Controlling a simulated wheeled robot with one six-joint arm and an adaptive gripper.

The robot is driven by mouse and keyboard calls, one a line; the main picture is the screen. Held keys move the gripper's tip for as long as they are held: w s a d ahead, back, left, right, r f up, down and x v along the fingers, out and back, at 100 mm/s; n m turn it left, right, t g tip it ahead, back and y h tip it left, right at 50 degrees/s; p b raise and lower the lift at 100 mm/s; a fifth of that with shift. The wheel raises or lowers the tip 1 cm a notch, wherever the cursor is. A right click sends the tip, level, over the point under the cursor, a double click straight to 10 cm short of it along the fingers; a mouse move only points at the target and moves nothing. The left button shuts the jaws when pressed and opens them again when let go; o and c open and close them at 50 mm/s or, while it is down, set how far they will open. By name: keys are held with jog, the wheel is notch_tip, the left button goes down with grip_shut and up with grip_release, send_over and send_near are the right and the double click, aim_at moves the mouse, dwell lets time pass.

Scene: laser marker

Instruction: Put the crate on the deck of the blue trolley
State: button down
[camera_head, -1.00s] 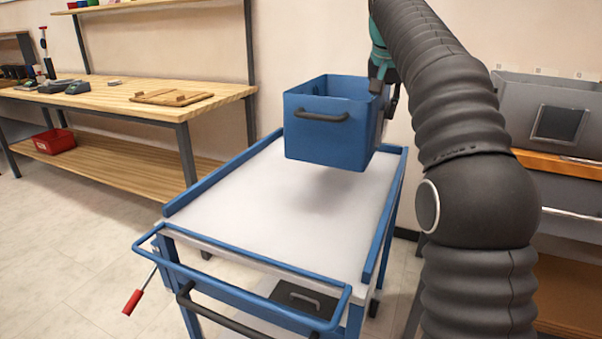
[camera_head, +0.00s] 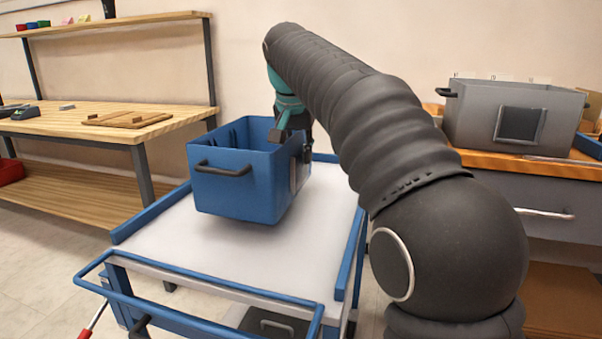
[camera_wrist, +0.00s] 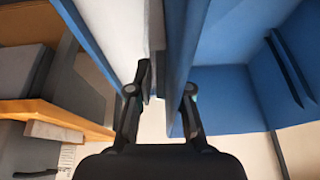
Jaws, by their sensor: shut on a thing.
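The blue crate (camera_head: 235,198) is upright over the left-middle part of the white deck (camera_head: 300,255) of the blue trolley. A soft shadow lies beneath it, and it looks slightly above the deck; I cannot tell whether any edge touches. My gripper (camera_head: 298,150) is at the crate's right wall and partly hidden by my arm. In the wrist view my gripper (camera_wrist: 162,88) is shut on the crate's wall, one finger on each side. The crate's blue interior (camera_wrist: 225,95) with dark dividers shows on the right there.
A blue rail borders the deck, and a push handle (camera_head: 200,290) is at the near end. A dark case (camera_head: 275,322) lies on the lower shelf. A wooden workbench (camera_head: 90,125) stands left. A grey bin (camera_head: 515,115) stands on the right-hand bench.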

aim_at(300, 168)
jog(key=shift+f+b, duration=0.6)
jog(key=shift+f, duration=1.35)
jog(key=shift+f, duration=0.15)
jog(key=c, duration=1.1)
grip_release()
jog(key=p+v, duration=0.3)
jog(key=v, duration=0.9)
